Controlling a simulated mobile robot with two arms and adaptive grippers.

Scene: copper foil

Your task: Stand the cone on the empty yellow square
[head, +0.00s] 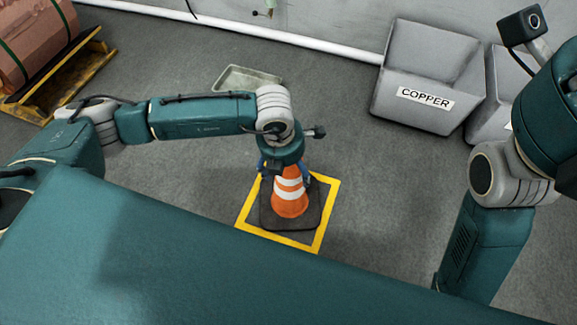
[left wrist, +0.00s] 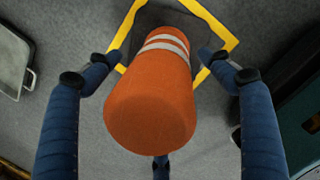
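An orange cone with white bands and a dark square base (head: 289,201) stands upright inside the yellow square outline (head: 323,222) on the floor. In the left wrist view the cone (left wrist: 152,105) is seen from above, with its base within the yellow outline (left wrist: 207,20). My left gripper (head: 284,172) is over the cone's upper part. In the left wrist view its blue fingers (left wrist: 160,58) are spread around the cone, with gaps at both sides. The head view hides the cone's tip behind the gripper. My right arm shows at the right, but its gripper is out of view.
A grey bin marked COPPER (head: 428,78) stands at the back right, with another grey bin (head: 490,122) beside it. A shallow metal tray (head: 246,79) lies behind my left arm. A copper roll (head: 35,40) rests on a yellow stand (head: 62,78) at the far left.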

